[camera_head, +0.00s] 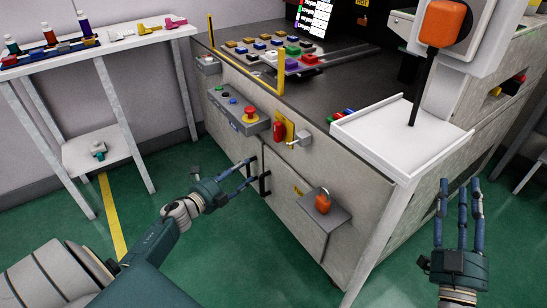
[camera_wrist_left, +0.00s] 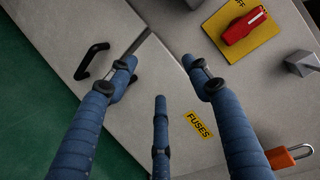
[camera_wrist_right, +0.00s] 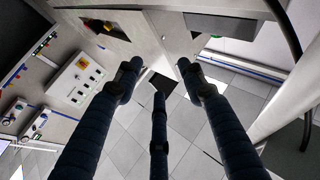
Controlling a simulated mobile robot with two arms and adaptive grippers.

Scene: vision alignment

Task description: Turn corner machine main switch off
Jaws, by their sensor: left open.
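The main switch, a red handle on a yellow plate (camera_head: 279,131), is on the front of the grey corner machine (camera_head: 235,85). In the left wrist view the red switch handle (camera_wrist_left: 246,25) lies at the upper right, with part of the lettering on its plate cut off. My left gripper (camera_head: 252,168) is open and empty in front of the cabinet doors, below and left of the switch and apart from it. Its fingers also show in the left wrist view (camera_wrist_left: 158,68).
A button box with a red emergency stop (camera_head: 249,115) sits left of the switch. A grey knob (camera_head: 302,136) sticks out just right of it. Black door handles (camera_wrist_left: 92,61), an orange padlock (camera_head: 322,202) and a white tray (camera_head: 385,135) are nearby. Green floor lies open at left.

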